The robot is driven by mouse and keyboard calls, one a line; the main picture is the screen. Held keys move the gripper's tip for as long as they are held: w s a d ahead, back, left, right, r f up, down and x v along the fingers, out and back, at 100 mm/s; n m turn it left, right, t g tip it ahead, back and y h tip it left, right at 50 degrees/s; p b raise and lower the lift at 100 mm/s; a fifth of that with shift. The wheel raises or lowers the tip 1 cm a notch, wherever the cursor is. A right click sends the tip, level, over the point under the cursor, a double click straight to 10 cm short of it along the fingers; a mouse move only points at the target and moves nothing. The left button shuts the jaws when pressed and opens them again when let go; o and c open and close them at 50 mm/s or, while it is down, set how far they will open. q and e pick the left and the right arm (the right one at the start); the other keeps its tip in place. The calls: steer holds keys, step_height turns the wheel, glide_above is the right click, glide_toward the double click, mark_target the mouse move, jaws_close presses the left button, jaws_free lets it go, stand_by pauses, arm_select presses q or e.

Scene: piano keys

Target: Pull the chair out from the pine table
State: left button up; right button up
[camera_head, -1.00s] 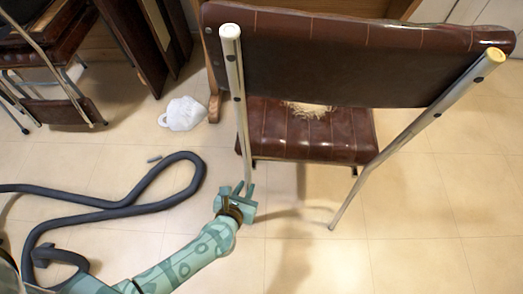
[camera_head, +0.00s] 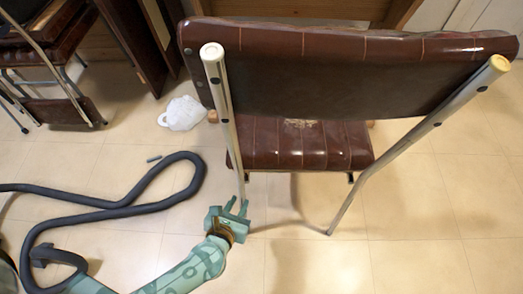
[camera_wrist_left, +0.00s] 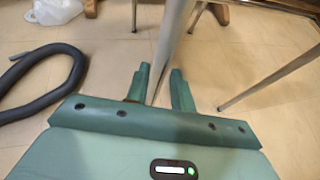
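The chair (camera_head: 345,75) has a dark brown padded back, a brown ribbed seat and metal legs, and stands upright with its back toward me. Wood of what looks like the pine table (camera_head: 400,12) shows behind it, mostly hidden by the backrest. My left gripper (camera_head: 236,208) is low at the chair's left rear leg. In the left wrist view, the fingers of the left gripper (camera_wrist_left: 161,88) stand on both sides of the metal leg (camera_wrist_left: 172,35) and appear closed on it. My right gripper is in neither view.
A thick dark hose (camera_head: 110,208) loops across the floor at left. A white crumpled item (camera_head: 182,113) lies left of the chair. Another chair (camera_head: 62,110) stands at the far left. The tiled floor (camera_head: 430,220) at right and in front is clear.

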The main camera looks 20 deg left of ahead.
arm_select(q)
steer(key=o, duration=0.5)
steer(key=shift+s, duration=0.1)
steer(key=shift+s+d+r, duration=0.1)
steer(key=shift+s+d, duration=0.1)
steer(key=shift+s, duration=2.2)
steer(key=shift+s+d+r, duration=0.1)
steer(key=shift+s+d, duration=0.05)
steer(key=shift+s, duration=2.25)
steer(key=shift+f, duration=0.1)
